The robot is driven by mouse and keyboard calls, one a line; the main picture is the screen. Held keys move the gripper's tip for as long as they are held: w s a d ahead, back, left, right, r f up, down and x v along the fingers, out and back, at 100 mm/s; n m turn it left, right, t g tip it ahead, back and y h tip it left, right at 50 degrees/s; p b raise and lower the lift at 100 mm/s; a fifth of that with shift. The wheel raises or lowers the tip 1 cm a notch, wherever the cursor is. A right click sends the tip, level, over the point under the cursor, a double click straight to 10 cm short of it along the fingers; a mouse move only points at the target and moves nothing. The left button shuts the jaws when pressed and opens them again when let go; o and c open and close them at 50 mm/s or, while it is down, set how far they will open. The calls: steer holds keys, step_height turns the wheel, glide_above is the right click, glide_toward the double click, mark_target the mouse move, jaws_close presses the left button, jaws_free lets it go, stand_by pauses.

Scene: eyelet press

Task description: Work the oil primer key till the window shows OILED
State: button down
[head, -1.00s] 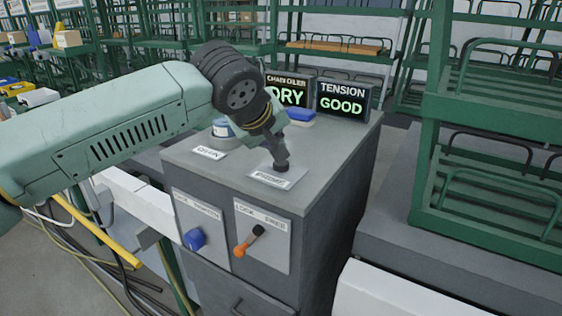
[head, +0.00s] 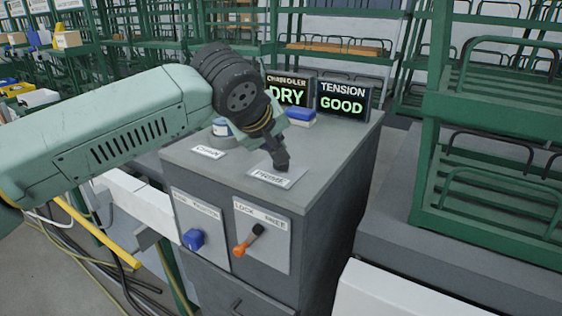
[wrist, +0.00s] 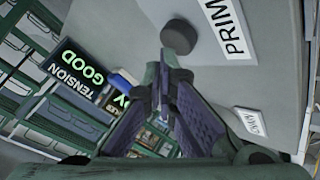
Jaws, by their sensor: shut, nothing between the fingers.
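The chain oiler window (head: 287,93) at the back of the grey cabinet reads DRY in green. The primer key is a dark round knob on the PRIME plate (head: 270,178) on the cabinet top. It shows clearly in the wrist view (wrist: 178,37), just beyond my fingertips. My gripper (head: 282,160) points down over it, shut with nothing between the fingers. In the head view my gripper's tip covers most of the key. I cannot tell whether the fingertips touch it.
The tension window (head: 342,102) reads GOOD. A blue-topped block (head: 301,117) and a round pot (head: 221,128) stand on the cabinet top. The front has a blue knob (head: 193,239) and an orange-tipped lever (head: 247,242). Green racks (head: 490,150) stand at right.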

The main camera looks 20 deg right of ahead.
steer(key=shift+f+b, duration=0.5)
steer(key=shift+f, duration=0.1)
stand_by(0.5)
steer(key=shift+r, duration=0.1)
steer(key=shift+r+p, duration=0.65)
steer(key=shift+r, duration=0.2)
steer(key=shift+r+p, duration=1.85)
steer(key=shift+r, duration=0.75)
